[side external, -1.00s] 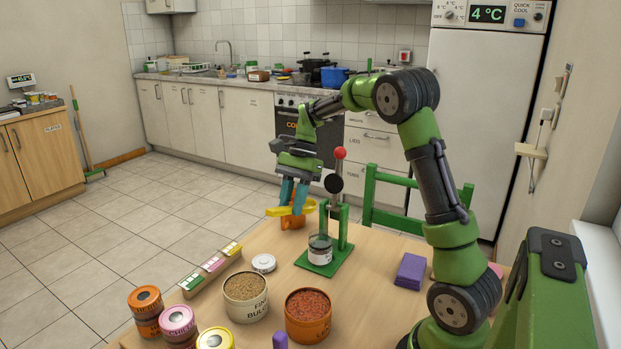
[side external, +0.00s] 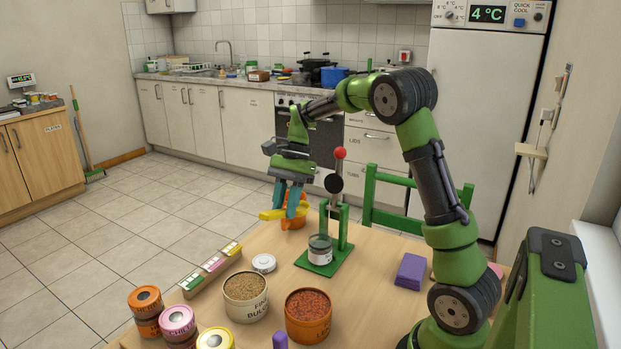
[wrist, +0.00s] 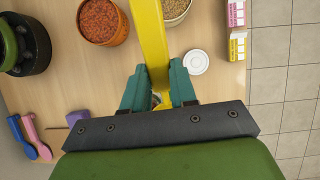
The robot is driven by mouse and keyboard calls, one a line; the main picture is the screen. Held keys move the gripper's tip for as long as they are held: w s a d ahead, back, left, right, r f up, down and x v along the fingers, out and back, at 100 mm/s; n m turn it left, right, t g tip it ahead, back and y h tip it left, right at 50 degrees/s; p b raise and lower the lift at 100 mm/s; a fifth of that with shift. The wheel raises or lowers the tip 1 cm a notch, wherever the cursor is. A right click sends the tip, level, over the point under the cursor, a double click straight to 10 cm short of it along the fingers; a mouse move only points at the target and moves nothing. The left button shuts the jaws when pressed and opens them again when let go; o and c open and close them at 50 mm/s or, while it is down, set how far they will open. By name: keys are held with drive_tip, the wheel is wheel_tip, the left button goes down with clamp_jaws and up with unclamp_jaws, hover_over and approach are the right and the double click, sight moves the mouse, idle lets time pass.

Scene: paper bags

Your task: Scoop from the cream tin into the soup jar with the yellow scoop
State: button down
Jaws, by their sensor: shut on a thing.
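My gripper (side external: 287,207) is shut on the yellow scoop (side external: 271,214) near the far edge of the table. In the wrist view, the scoop's long yellow strip (wrist: 149,40) runs up from between my teal fingertips (wrist: 158,88). I cannot tell whether the scoop holds anything. The cream tin (side external: 246,310), full of brown grain, stands open at the near side of the table; its contents show at the top of the wrist view (wrist: 178,8). The soup jar (side external: 320,256), glass with a white label, stands on a green lever stand, right of my gripper and nearer the camera.
An orange pot (side external: 293,223) is just below my gripper. The lever stand (side external: 337,235) rises beside the jar. An orange tin (side external: 308,322) of red grain stands beside the cream tin. A white lid (side external: 264,263), a label rack (side external: 212,269) and stacked tins (side external: 177,322) are left. Purple blocks (side external: 411,271) are right.

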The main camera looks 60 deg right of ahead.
drive_tip(key=w+a+n+g, duration=0.1)
drive_tip(key=a+n, duration=0.1)
drive_tip(key=a, duration=1)
drive_tip(key=m, duration=0.1)
hover_over(233, 300)
drive_tip(key=a, duration=0.3)
wheel_tip(233, 300, down, 3)
drive_tip(key=shift+s+d+f+t, duration=0.1)
drive_tip(key=shift+s+f+t, duration=0.05)
drive_tip(key=shift+t, duration=0.15)
drive_tip(key=shift+d, duration=0.1)
drive_tip(key=d+f+y, duration=0.1)
drive_tip(key=y, duration=0.1)
drive_tip(key=d+f+y, duration=0.1)
drive_tip(key=y, duration=0.1)
drive_tip(key=shift+d+f+g+y, duration=0.3)
drive_tip(key=shift+d+f+g, duration=0.05)
drive_tip(key=shift+g, duration=0.05)
drive_tip(key=shift+w+f, duration=0.2)
drive_tip(key=shift+f, duration=1)
drive_tip(key=shift+r, duration=0.1)
